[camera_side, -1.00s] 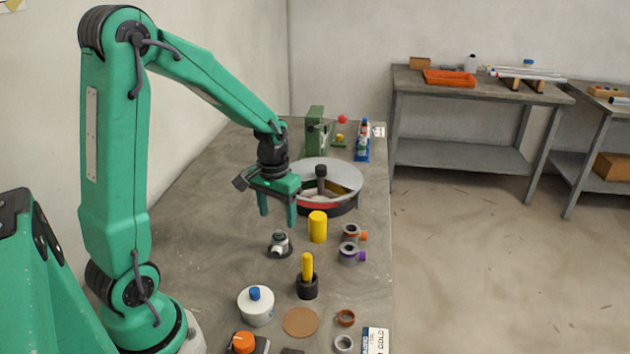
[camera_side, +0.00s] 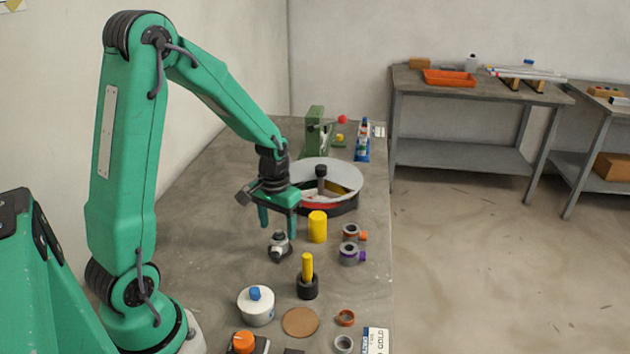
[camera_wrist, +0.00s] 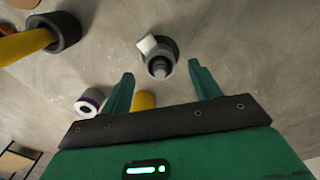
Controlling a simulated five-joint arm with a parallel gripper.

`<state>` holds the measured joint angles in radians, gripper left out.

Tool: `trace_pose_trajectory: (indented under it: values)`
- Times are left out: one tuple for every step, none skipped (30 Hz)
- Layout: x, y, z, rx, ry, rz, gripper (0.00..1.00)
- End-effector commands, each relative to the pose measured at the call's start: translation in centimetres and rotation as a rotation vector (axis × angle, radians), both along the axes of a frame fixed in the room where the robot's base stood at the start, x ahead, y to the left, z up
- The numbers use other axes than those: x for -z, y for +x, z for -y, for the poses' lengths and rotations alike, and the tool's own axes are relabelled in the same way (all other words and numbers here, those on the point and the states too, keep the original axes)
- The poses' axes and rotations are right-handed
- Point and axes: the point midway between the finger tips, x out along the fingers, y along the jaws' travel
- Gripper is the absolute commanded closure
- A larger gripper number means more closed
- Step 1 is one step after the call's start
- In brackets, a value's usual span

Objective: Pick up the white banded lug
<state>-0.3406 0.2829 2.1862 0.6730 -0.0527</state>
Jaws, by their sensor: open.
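The white banded lug (camera_side: 279,246) looks like a small grey piece with a white stub and a dark rim around its foot. It stands on the bench in the side view. In the wrist view it shows as a round grey and dark piece with a white block (camera_wrist: 147,44) at its upper left. My gripper (camera_side: 278,229) is open and empty, pointing down just above the lug. In the wrist view the lug lies just beyond the gap between the two fingertips (camera_wrist: 161,75), apart from both. Nothing hides it there.
A yellow cylinder (camera_side: 317,227) stands close to the right of the lug. Orange-tabbed (camera_side: 351,233) and purple-tabbed (camera_side: 349,254) grey rings lie farther right. A yellow rod in a black holder (camera_side: 307,288) is nearer. A round divided tray (camera_side: 352,177) stands behind my gripper.

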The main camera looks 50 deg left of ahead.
Motion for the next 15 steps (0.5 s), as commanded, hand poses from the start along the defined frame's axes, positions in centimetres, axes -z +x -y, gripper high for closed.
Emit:
trace_pose_trajectory:
  values:
    - [0.5,-0.1,0.0,0.0,-0.001,-0.003,0.38]
    - [0.8,-0.1,0.0,0.0,-0.001,-0.003,0.38]
    - [1.2,-0.1,0.1,0.0,-0.001,-0.003,0.38]
    - [1.5,-0.1,0.1,0.0,-0.002,-0.004,0.38]
    - [1.9,-0.1,0.1,0.0,-0.001,-0.003,0.38]
    - [2.3,-0.1,0.1,0.0,-0.001,-0.003,0.38]
    - [2.6,-0.2,0.1,0.0,-0.002,-0.004,0.38]
    - [3.0,-0.1,0.1,0.0,-0.001,-0.003,0.38]
    - [3.3,-0.1,0.1,0.0,-0.001,-0.003,0.38]
    - [3.6,-0.1,0.1,0.0,-0.001,-0.003,0.38]
    - [3.8,-0.1,0.1,0.0,-0.001,-0.002,0.38]
    - [4.1,-0.1,0.1,0.0,-0.001,-0.002,0.38]
    - [4.2,-0.1,0.1,0.0,-0.001,-0.002,0.38]
    - [4.4,-0.1,0.1,0.0,0.0,-0.001,0.38]
    - [4.5,-0.1,0.1,0.0,0.0,-0.001,0.38]
